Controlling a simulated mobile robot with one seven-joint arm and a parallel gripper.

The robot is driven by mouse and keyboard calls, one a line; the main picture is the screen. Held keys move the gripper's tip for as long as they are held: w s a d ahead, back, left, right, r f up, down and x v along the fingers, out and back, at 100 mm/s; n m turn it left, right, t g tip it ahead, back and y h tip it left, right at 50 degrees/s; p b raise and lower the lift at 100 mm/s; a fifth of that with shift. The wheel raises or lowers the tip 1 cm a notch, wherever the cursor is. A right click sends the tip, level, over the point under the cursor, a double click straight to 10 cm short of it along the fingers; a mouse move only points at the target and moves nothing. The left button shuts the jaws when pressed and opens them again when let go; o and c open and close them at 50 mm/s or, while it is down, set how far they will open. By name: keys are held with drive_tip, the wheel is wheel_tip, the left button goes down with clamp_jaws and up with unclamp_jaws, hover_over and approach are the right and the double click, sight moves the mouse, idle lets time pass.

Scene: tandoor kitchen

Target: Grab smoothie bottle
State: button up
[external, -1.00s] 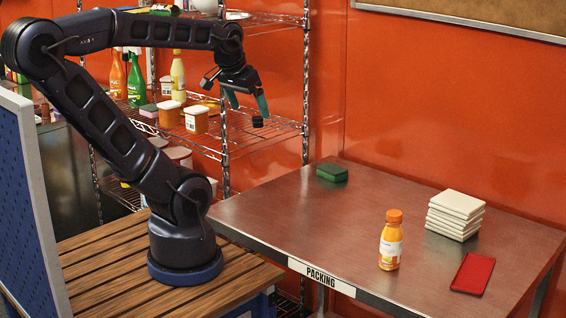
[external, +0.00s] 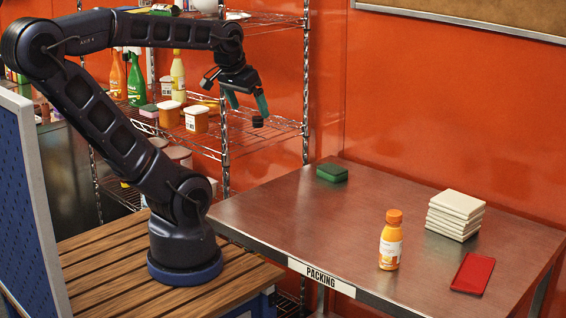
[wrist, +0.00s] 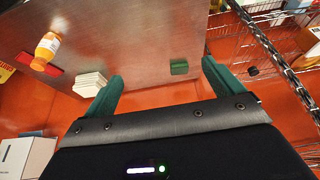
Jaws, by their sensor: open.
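The smoothie bottle (external: 391,241) is orange with a white label and an orange cap. It stands upright on the metal packing table (external: 300,215), near its front edge. In the wrist view the bottle (wrist: 47,48) shows at the upper left, well away from the fingers. My gripper (external: 248,112) is in the air left of the table, high in front of the wire shelf. Its two green fingers (wrist: 160,85) are spread apart with nothing between them.
A stack of white tiles (external: 455,215) and a red flat case (external: 473,273) lie right of the bottle. A green block (external: 332,172) sits at the table's back left. A wire shelf (external: 265,135) with bottles and tubs stands behind my arm. The table's middle is clear.

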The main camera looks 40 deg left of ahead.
drive_tip(key=c, duration=0.7)
drive_tip(key=n+g+h, duration=0.4)
drive_tip(key=n, duration=1.4)
approach(393, 212)
drive_tip(key=shift+a+x, duration=0.15)
drive_tip(key=shift+x, duration=1.35)
drive_tip(key=shift+a+x, duration=0.15)
drive_tip(key=shift+x, duration=1.3)
drive_tip(key=shift+d+x, duration=0.15)
drive_tip(key=shift+x, duration=1.2)
drive_tip(key=shift+d+x, duration=0.2)
drive_tip(key=shift+x, duration=1.1)
